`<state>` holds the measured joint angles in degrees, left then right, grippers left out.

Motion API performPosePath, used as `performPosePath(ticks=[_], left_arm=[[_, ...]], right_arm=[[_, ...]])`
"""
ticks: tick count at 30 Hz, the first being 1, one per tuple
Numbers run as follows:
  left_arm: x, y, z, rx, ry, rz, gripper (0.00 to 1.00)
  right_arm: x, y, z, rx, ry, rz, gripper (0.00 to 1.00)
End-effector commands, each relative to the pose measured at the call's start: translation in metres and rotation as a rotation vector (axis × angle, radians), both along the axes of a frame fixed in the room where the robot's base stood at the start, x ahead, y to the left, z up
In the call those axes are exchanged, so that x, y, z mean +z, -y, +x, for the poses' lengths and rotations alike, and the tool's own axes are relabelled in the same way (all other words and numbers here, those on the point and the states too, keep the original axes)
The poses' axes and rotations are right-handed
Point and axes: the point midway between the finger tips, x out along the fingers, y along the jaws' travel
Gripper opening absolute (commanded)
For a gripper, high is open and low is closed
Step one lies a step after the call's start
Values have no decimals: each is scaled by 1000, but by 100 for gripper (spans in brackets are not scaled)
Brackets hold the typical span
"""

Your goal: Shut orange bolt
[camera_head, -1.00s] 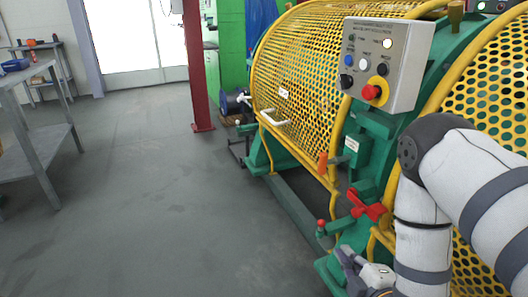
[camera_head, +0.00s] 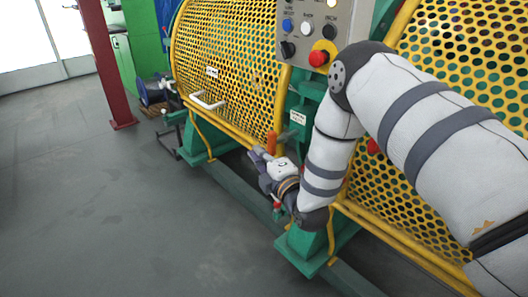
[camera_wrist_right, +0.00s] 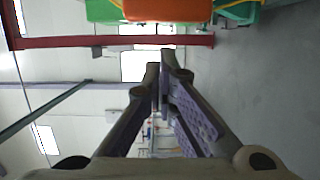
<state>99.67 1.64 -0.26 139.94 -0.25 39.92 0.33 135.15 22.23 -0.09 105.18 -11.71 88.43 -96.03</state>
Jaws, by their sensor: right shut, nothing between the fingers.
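The orange bolt (camera_head: 271,141) is a small upright orange handle at the lower edge of the yellow mesh guard (camera_head: 225,75), beside the green machine frame. My right gripper (camera_head: 257,154) is just below and left of the bolt, with its fingers shut and nothing between them. In the right wrist view the shut fingers (camera_wrist_right: 162,78) point up the picture. A large orange shape, which looks like the bolt (camera_wrist_right: 167,10), lies beyond the fingertips at the top edge. I cannot tell whether the fingers touch it. My left gripper is out of view.
A control box (camera_head: 318,32) with a red stop button (camera_head: 318,58) is above the bolt. A white handle (camera_head: 207,101) is on the guard. A dark red post (camera_head: 104,65) stands at the left. The grey floor (camera_head: 90,200) in front is clear.

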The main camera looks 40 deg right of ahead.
Motion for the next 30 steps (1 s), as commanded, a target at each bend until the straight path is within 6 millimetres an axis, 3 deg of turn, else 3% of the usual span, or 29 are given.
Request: performPosePath(ticks=[4, 16, 24, 30], left_arm=[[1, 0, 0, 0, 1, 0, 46], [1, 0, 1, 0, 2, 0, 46], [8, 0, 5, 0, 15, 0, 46], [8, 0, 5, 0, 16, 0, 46]], right_arm=[[1, 14, 1, 0, 1, 1, 0], [1, 18, 1, 1, 1, 0, 0], [2, 61, 5, 0, 3, -2, 0], [1, 70, 5, 0, 2, 1, 0]])
